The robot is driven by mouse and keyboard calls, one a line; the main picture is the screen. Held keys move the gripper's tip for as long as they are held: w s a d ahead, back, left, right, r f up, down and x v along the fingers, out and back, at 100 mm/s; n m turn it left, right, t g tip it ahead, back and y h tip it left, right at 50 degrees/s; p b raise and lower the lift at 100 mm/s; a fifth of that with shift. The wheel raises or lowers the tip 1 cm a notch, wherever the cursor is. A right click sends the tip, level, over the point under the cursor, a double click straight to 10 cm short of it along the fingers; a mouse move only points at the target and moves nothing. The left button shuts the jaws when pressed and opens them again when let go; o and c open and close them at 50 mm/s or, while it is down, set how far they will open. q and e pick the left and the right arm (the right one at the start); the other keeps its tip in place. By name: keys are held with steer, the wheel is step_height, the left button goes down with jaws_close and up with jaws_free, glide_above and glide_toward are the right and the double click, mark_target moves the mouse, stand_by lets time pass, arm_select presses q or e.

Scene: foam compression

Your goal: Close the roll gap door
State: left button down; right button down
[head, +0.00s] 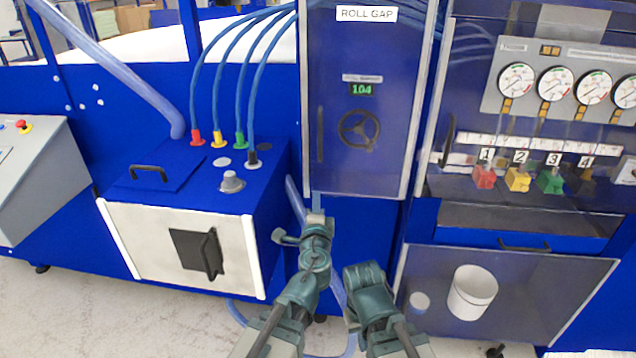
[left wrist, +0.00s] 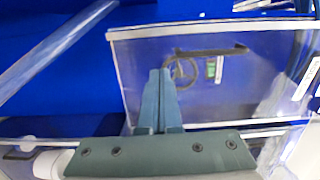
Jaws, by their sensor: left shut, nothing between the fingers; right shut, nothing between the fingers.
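The roll gap door (head: 385,165) is a see-through panel with pale edges under a "ROLL GAP" label. A dark handwheel and a green display show behind it. Its dark upright handle (head: 320,135) is near the left edge. The panel looks near flush with the cabinet; I cannot tell if a small gap is left. My left gripper (head: 316,202) is shut and empty at the door's lower left corner, below the handle. In the left wrist view its fingers (left wrist: 160,90) overlap the door (left wrist: 240,95); contact is unclear. My right arm shows at bottom centre, but its gripper is hidden.
A blue unit (head: 215,180) with hoses and a white-edged front stands left of the door. A gauge panel (head: 555,85) and coloured blocks are to the right. A lower clear cover (head: 540,290) with a white bucket (head: 472,292) is at lower right.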

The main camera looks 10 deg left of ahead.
mark_target(317, 164)
arm_select(q)
steer(key=shift+d, duration=0.15)
steer(key=shift+w, duration=0.15)
steer(key=w, duration=0.8)
steer(key=w+a, duration=0.1)
steer(key=w, duration=0.4)
steer(key=shift+a, duration=0.1)
steer(key=shift+w, duration=0.35)
steer(key=w, duration=0.4)
steer(key=shift+w+a+r, duration=0.1)
steer(key=shift+w+a, duration=0.05)
steer(key=shift+a, duration=0.2)
steer(key=shift+r, duration=0.1)
